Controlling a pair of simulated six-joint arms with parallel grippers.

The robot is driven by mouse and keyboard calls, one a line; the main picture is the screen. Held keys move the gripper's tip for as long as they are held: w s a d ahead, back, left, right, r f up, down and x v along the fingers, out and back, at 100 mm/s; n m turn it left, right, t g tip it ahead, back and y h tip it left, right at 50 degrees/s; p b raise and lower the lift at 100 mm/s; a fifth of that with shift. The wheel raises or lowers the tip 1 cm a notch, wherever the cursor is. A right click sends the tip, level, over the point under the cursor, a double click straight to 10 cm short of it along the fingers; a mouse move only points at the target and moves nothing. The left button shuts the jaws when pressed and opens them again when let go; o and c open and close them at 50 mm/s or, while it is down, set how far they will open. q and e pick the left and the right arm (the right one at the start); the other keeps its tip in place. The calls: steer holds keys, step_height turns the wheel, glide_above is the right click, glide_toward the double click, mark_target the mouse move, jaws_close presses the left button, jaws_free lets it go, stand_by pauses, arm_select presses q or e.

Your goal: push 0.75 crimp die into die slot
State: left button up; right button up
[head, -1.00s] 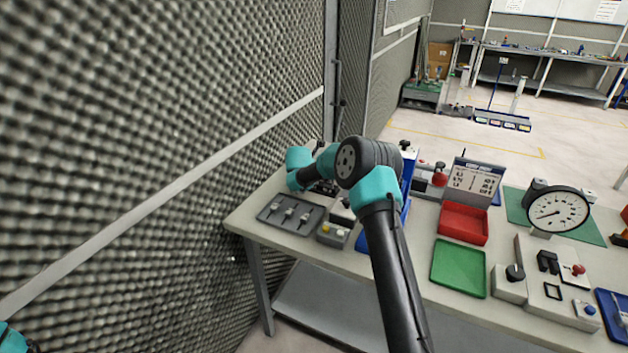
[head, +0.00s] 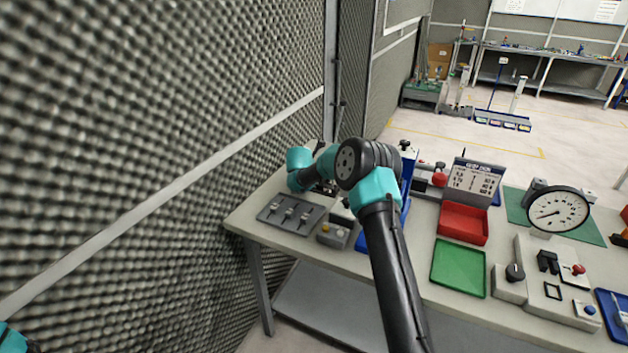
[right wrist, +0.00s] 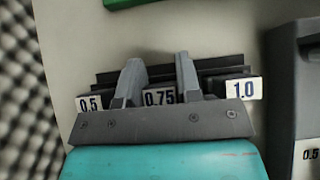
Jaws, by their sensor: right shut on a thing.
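In the right wrist view my right gripper (right wrist: 158,72) is shut on the 0.75 crimp die (right wrist: 160,97), one grey finger on each side of its label. The die sits in line between the 0.5 label (right wrist: 89,103) and the 1.0 label (right wrist: 240,90), in front of a dark rack (right wrist: 218,66). The gripper body hides the die's lower part, so how deep it sits cannot be told. In the head view my right arm reaches to the table's far left, and its links mostly hide the gripper. My left gripper is out of view.
A grey tray with levers (head: 272,208) lies at the table's left end, beside a box with yellow buttons (head: 335,233). A foam wall (head: 150,120) stands close on the left. Red (head: 463,238) and green (head: 458,285) trays and a dial gauge (head: 557,211) are to the right.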

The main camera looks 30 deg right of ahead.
steer(key=shift+c, duration=1.4)
steer(key=shift+r, duration=0.1)
steer(key=shift+r, duration=1.75)
steer(key=s+a+r, duration=0.1)
steer(key=s+a, duration=0.7)
steer(key=s, duration=0.5)
steer(key=shift+s+a+r, duration=0.2)
steer(key=shift+s+a, duration=0.05)
steer(key=shift+s, duration=0.05)
